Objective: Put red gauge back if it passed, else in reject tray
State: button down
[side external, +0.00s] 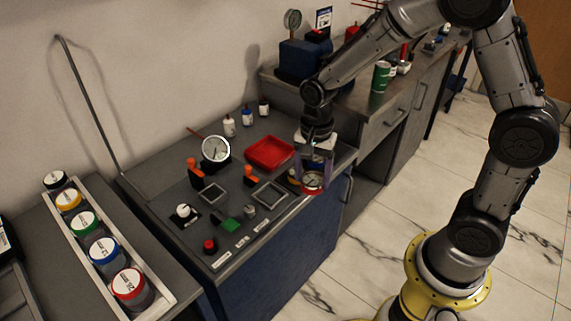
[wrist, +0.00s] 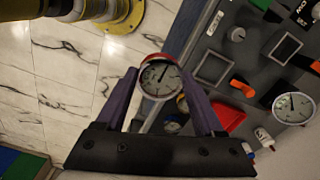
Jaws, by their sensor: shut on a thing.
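The red gauge (side external: 312,183), with a white dial and a red rim, is held in my gripper (side external: 314,172) at the front right edge of the grey bench. In the wrist view the gauge (wrist: 160,78) sits between the two purple fingers of my gripper (wrist: 162,84), dial facing the camera. The dial is too small to read surely. A red tray (side external: 268,152) lies on the bench just left of my gripper and looks empty; it also shows in the wrist view (wrist: 228,117). A yellowish round thing (side external: 294,176) is partly hidden beside the held gauge.
A larger white dial (side external: 215,149) stands on the bench. Orange-handled levers, square frames, a green button (side external: 230,225) and a red knob (side external: 210,245) fill the panel. Small bottles stand behind. A white rack (side external: 160,300) of coloured-lid jars is at left.

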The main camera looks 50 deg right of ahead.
jog(key=n, duration=0.3)
jog(key=shift+w+r, duration=0.15)
jog(key=shift+r, duration=0.05)
jog(key=n, duration=0.1)
jog(key=w+n, duration=0.1)
jog(key=n, duration=0.1)
jog(key=shift+w+d+r, duration=0.1)
jog(key=shift+w+r, duration=0.1)
jog(key=shift+r, duration=0.1)
jog(key=w+d+n, duration=0.3)
jog(key=w+n, duration=0.2)
jog(key=n, duration=0.6)
send_near(278, 159)
jog(key=shift+s+a+f, duration=0.25)
jog(key=shift+s+f, duration=0.1)
jog(key=shift+s, duration=0.35)
jog(key=shift+w+d+f, duration=0.15)
jog(key=shift+w+f, duration=0.5)
jog(key=shift+f, duration=1.6)
